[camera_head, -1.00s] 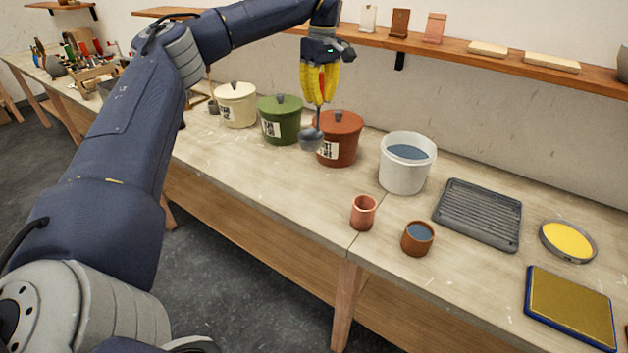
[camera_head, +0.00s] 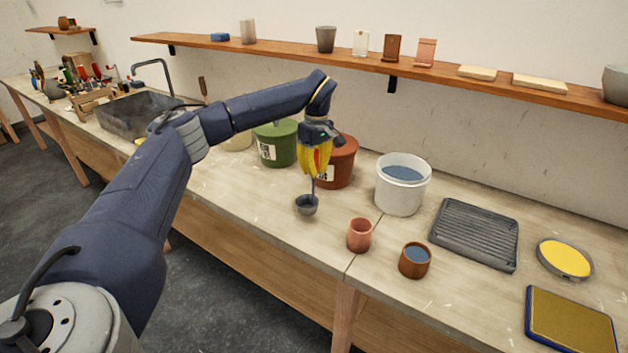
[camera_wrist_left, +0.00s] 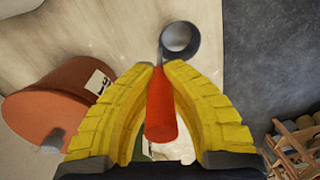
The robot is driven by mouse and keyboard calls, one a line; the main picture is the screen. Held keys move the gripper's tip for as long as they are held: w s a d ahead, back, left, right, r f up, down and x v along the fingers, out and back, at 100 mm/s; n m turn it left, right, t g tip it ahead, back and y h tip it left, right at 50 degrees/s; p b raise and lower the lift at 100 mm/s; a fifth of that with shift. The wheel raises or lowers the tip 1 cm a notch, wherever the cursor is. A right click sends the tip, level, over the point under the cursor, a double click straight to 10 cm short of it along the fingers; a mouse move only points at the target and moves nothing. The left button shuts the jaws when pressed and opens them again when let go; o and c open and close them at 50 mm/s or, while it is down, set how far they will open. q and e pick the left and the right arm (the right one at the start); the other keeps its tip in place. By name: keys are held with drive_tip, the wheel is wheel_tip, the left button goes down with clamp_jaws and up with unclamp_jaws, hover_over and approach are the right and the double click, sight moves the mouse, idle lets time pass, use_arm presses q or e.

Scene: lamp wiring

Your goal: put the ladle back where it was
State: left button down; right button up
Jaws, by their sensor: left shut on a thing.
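A ladle with a grey bowl (camera_head: 306,205) hangs below my left gripper (camera_head: 314,172) in the head view. The yellow fingers are shut on its red handle. In the left wrist view the gripper (camera_wrist_left: 165,85) is around the red handle (camera_wrist_left: 161,110), and the grey bowl (camera_wrist_left: 180,42) shows beyond the fingertips. The bowl is over the bench, in front of the red-brown lidded pot (camera_head: 340,165). I cannot tell whether the bowl touches the bench. My right gripper is not in view.
A white bucket of blue liquid (camera_head: 402,185), a pink cup (camera_head: 359,235) and a brown cup (camera_head: 415,260) stand right of the ladle. A green pot (camera_head: 275,145) stands behind left. The bench (camera_head: 250,205) is bare left of the ladle.

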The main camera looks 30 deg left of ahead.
sight(314, 180)
use_arm(q)
drive_tip(key=shift+f, duration=1.95)
drive_tip(key=c, duration=1.6)
unclamp_jaws()
drive_tip(key=shift+o, duration=0.2)
drive_tip(key=r, duration=1.2)
drive_tip(key=shift+w, duration=0.35)
drive_tip(key=shift+r, duration=0.1)
drive_tip(key=shift+d, duration=0.1)
